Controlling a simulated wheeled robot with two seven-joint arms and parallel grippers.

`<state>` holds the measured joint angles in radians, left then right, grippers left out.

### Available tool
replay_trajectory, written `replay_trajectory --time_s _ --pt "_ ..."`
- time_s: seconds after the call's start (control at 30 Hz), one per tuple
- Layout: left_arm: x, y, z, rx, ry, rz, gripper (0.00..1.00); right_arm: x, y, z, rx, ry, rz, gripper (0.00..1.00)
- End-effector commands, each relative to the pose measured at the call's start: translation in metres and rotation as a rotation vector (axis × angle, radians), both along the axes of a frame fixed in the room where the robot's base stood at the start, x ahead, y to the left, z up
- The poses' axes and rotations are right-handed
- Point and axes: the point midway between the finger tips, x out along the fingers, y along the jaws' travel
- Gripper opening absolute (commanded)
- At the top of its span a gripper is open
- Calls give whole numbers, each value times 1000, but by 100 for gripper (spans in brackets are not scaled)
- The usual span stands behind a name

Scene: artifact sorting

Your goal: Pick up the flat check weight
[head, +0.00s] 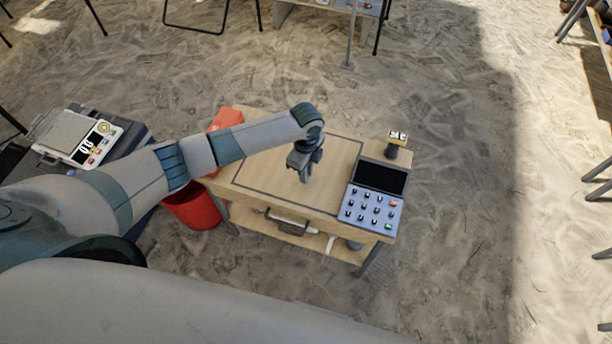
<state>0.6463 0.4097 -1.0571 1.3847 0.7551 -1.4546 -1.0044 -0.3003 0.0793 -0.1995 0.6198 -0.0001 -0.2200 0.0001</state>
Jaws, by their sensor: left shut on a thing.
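My left gripper (305,172) points down over the light wooden table (335,152), inside the dark outline on its top. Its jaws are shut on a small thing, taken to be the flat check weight. That thing is mostly hidden by the fingers, and its shape cannot be made out at this size. No other flat check weight can be made out on the table top. I cannot tell whether the held thing touches the table. My right gripper is not in view.
A red bin (193,209) stands left of the table. A scale (76,137) sits on a dark case at far left. Sandy floor lies right.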

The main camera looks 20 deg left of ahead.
Motion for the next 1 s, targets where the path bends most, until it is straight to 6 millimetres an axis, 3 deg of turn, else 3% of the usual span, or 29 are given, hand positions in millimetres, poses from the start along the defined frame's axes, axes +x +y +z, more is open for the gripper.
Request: replay_trajectory --time_s 0.07,0.6,1.0 --pt "1 0 12 -1 -4 -1 0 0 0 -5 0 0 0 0" --pt "-69 -63 69 -4 -2 -2 0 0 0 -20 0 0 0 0" --pt "-87 -78 84 -1 -1 0 0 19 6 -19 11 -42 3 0"
